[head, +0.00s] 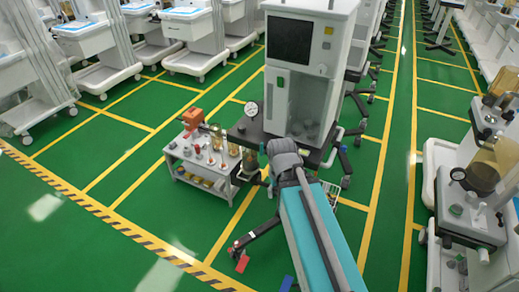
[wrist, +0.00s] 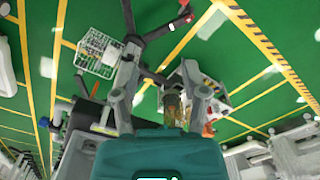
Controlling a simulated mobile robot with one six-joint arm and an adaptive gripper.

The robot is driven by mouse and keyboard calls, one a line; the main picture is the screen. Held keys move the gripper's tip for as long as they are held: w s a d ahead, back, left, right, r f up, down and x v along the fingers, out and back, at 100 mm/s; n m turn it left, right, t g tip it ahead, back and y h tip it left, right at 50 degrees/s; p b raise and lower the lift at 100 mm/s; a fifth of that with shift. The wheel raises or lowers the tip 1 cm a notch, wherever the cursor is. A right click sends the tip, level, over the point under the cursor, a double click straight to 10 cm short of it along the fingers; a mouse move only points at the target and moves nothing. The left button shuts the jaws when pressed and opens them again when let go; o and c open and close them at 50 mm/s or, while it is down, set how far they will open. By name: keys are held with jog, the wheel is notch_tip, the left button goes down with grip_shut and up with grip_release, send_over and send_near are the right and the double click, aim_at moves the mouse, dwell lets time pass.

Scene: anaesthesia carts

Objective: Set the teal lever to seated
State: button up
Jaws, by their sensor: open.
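I cannot make out a teal lever in either view. The nearest anaesthesia cart (head: 345,30) stands upright in the middle of the head view, with a dark screen and a round gauge (head: 251,109) at its left. In the wrist view my gripper (wrist: 161,108) is open, its two grey fingers well apart. A brownish clear canister (wrist: 172,106) shows between the fingers, beyond them; I cannot tell whether anything touches it. In the head view my arm reaches to the cart's lower front and hides part of it, and the gripper is not clearly visible there.
A small trolley (head: 182,170) with an orange device (head: 192,118) and several small items stands left of the cart. A wire basket (wrist: 98,55) and the cart's dark legs spread low. More carts line both sides. Green floor is clear at front left.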

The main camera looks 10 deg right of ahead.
jog(key=shift+w+d, duration=0.15)
notch_tip(320, 180, up, 6)
jog(key=m+p, duration=0.5)
jog(key=p, duration=0.1)
send_over(261, 154)
jog(key=shift+w+d, duration=0.25)
jog(key=shift+d, duration=0.2)
jog(key=shift+f, duration=0.15)
jog(key=f+b, duration=1.3)
jog(key=shift+a+f+b, duration=0.2)
jog(key=shift+a+b, duration=0.05)
jog(key=shift+b, duration=0.05)
